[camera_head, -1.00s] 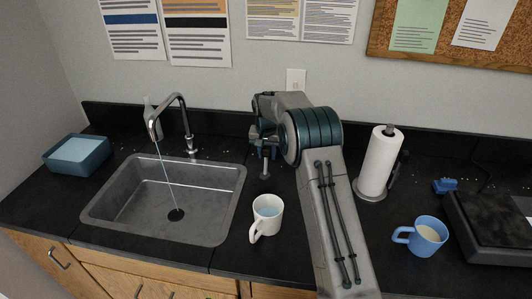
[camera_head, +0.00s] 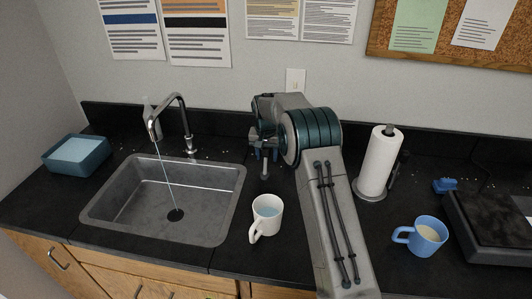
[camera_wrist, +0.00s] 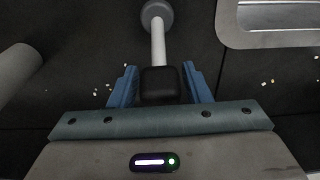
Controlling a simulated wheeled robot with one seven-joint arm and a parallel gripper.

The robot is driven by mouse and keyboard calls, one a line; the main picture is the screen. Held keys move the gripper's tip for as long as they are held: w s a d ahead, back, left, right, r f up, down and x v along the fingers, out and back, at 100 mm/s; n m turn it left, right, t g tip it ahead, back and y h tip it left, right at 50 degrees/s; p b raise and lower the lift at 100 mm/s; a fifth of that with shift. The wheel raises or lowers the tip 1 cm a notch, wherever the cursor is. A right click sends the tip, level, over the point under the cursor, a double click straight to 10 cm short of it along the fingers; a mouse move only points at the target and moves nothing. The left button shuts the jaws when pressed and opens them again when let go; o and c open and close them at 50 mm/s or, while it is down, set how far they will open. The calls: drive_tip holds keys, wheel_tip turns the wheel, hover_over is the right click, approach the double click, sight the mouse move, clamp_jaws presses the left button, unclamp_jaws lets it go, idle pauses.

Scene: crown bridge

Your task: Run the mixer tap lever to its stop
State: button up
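The chrome mixer tap (camera_head: 181,115) stands behind the sink, with water running from its spout into the basin. Its small lever (camera_head: 191,145) seems to be low on the tap's right side; its exact position is too small to tell. My gripper (camera_head: 265,153) is over the counter to the right of the tap, apart from it. In the wrist view, its blue fingers (camera_wrist: 160,75) flank the black block (camera_wrist: 160,86) of a tool, seemingly gripping it. A pale rod (camera_wrist: 158,45) runs from the block to a round grey end (camera_wrist: 156,13). The tap is outside the wrist view.
The steel sink (camera_head: 215,220) is at left, with a blue tub (camera_head: 92,164) beyond it. A white mug (camera_head: 265,217) stands in front of my gripper. A paper towel roll (camera_head: 379,162), blue mug (camera_head: 423,236) and dark appliance (camera_head: 495,228) are at right.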

drive_tip(key=shift+o, duration=0.3)
drive_tip(key=shift+w, duration=0.15)
drive_tip(key=shift+r, duration=0.1)
drive_tip(key=shift+r, duration=0.1)
drive_tip(key=shift+r, duration=0.25)
wheel_tip(320, 180, up, 13)
drive_tip(key=s+b, duration=0.1)
drive_tip(key=shift+s+a+b, duration=0.2)
drive_tip(key=shift+s+b, duration=0.15)
drive_tip(key=shift+s, duration=0.05)
